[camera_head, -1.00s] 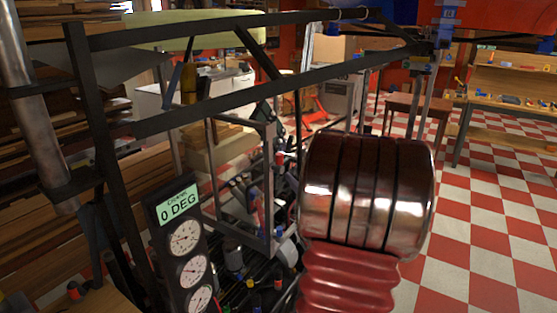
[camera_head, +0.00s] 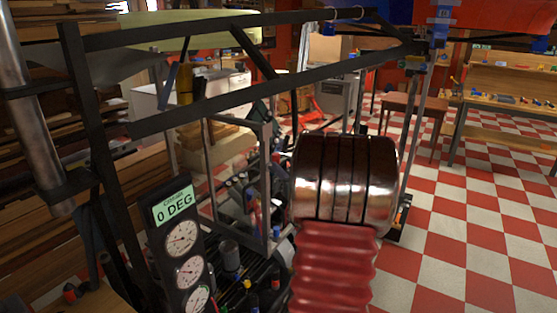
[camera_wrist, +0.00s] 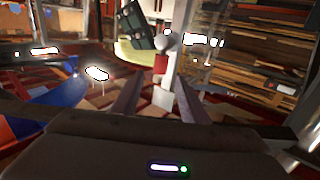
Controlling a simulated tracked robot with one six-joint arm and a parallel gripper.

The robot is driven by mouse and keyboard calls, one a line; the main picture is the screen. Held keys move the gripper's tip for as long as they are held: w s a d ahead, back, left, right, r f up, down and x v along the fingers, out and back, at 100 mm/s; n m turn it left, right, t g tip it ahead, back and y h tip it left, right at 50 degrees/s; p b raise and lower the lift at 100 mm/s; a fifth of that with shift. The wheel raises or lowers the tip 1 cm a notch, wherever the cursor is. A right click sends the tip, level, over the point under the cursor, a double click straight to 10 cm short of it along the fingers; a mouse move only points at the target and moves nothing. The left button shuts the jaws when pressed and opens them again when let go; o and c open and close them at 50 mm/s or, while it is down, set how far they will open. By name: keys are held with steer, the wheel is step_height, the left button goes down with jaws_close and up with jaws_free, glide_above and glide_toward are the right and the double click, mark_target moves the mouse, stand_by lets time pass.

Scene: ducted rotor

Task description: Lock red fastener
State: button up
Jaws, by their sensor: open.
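My gripper (camera_wrist: 156,88) shows in the wrist view with its two fingers spread apart and nothing clearly held between them. Beyond the fingertips is a small red block (camera_wrist: 161,63); I cannot tell if it is the red fastener or how far away it is. In the head view a small red-topped piece (camera_head: 70,291) sits at the lower left. I cannot tell if this is the fastener either. My gripper is not visible in the head view, where my arm's shiny housing and red bellows hide part of the machine.
A black frame (camera_head: 270,92) of bars crosses the head view. A gauge panel (camera_head: 181,240) reading "0 DEG" stands at the lower left, beside dark machine parts. Stacked boards (camera_head: 40,140) fill the left. Checkered floor (camera_head: 470,230) is open at the right, before a shelf bench (camera_head: 500,100).

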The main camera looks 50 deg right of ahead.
mark_target(278, 158)
steer(key=shift+x, duration=3.2)
steer(key=shift+c, duration=0.2)
jaws_close()
